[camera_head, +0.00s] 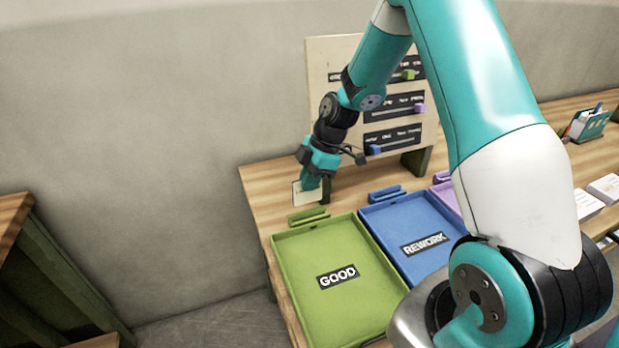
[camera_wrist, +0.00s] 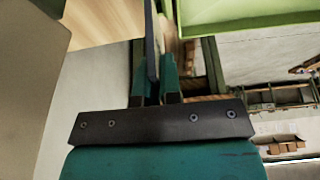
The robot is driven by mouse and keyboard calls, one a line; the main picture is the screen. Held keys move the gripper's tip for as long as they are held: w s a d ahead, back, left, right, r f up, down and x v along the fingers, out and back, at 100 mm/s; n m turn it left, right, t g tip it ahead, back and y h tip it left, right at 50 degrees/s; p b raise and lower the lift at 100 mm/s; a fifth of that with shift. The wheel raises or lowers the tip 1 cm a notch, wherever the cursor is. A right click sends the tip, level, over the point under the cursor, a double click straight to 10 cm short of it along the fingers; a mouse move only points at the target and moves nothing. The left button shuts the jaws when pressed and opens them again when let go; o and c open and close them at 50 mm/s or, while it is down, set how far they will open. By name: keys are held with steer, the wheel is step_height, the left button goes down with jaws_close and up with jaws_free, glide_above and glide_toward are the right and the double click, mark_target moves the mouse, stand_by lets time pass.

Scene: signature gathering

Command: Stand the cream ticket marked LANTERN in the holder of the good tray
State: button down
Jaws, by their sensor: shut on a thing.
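My gripper (camera_head: 312,181) is shut on a cream ticket (camera_head: 301,196) and holds it upright, above and behind the good tray's holder. The writing on the ticket is too small to read. In the wrist view a thin upright edge (camera_wrist: 152,40) stands between my fingers (camera_wrist: 154,92), seen nearly edge-on. The green holder (camera_head: 308,214) is a short slotted block at the back of the green tray marked GOOD (camera_head: 300,262). The ticket and holder look apart in the head view. The green tray also shows in the wrist view (camera_wrist: 250,12).
A blue tray marked REWORK (camera_head: 382,218) with a blue holder (camera_head: 386,193) lies to the right, then a purple tray (camera_head: 449,194). A board with sliders (camera_head: 330,62) stands behind. White cards (camera_head: 604,188) lie far right. The table's left edge is close to my gripper.

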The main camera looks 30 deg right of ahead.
steer(key=shift+f+b, duration=2.35)
steer(key=shift+f, duration=1.15)
steer(key=c, duration=1.2)
jaws_free()
steer(key=v, duration=1.7)
steer(key=shift+s+r+b, duration=0.1)
steer(key=shift+r+b, duration=0.1)
steer(key=shift+b, duration=0.1)
steer(key=s+a+r+m, duration=0.2)
steer(key=s+a+r, duration=0.15)
steer(key=a, duration=0.45)
steer(key=s+a+r+m, duration=0.2)
steer(key=s+a, duration=0.3)
steer(key=a, duration=0.3)
steer(key=s+a+m, duration=0.1)
steer(key=s+a, duration=0.1)
steer(key=s, duration=0.3)
steer(key=s+a+m+p, duration=0.1)
steer(key=s+a+m, duration=0.1)
steer(key=s, duration=0.3)
steer(key=s+a+m, duration=0.1)
steer(key=s+a, duration=0.3)
steer(key=s, duration=0.2)
steer(key=shift+r+m+g, duration=0.2)
steer(key=shift+m+g, duration=0.2)
